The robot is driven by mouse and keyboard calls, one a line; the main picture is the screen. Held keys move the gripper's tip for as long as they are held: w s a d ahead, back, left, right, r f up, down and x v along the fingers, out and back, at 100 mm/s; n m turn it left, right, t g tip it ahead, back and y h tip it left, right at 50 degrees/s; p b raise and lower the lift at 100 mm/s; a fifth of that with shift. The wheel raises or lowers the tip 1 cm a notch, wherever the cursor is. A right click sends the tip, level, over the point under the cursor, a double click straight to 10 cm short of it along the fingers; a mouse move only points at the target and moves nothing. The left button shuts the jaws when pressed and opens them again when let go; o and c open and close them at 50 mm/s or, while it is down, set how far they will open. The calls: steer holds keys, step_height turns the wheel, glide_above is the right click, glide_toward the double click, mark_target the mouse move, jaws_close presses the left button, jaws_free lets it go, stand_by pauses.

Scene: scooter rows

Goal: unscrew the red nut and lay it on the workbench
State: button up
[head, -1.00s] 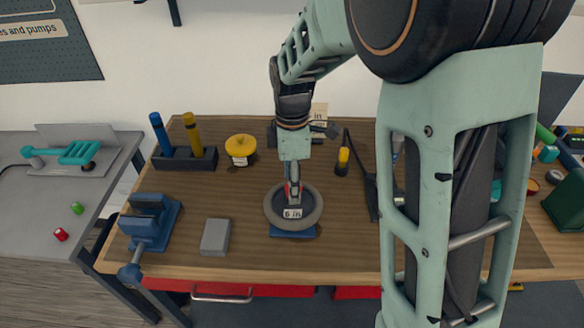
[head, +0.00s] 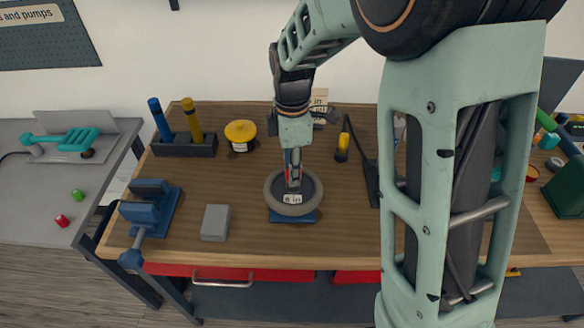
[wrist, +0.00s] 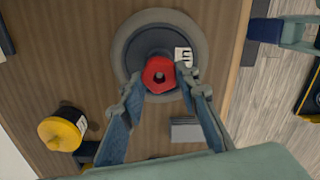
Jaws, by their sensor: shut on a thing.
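The red nut (wrist: 159,74) sits at the centre of a grey wheel (wrist: 121,47) with a dark hub and a white label. The wheel rests on a blue base (head: 307,216) on the wooden workbench (head: 345,235). My gripper (wrist: 160,82) points down over the hub, shut on the red nut, with a finger on each side of it. In the head view my gripper (head: 292,182) is at the wheel's centre and hides most of the nut. I cannot tell whether the nut is still on its thread.
A blue vise (head: 148,212) and a grey block (head: 215,222) stand left of the wheel. Behind are a yellow round container (head: 240,132) and a holder with blue and yellow tubes (head: 185,146). Bare bench lies between the block and the wheel. My arm covers the right side.

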steer(key=n, duration=0.5)
steer(key=shift+r, duration=0.1)
steer(key=n+p, duration=0.2)
steer(key=n, duration=0.2)
steer(key=shift+r+n, duration=0.1)
steer(key=shift+n, duration=0.3)
steer(key=n+p, duration=0.4)
steer(key=n, duration=0.2)
steer(key=shift+a+n, duration=0.1)
steer(key=shift+n, duration=0.3)
steer(key=n, duration=0.4)
steer(key=shift+w, duration=0.1)
steer(key=o, duration=1.2)
steer(key=shift+a, duration=0.15)
steer(key=shift+d, duration=0.2)
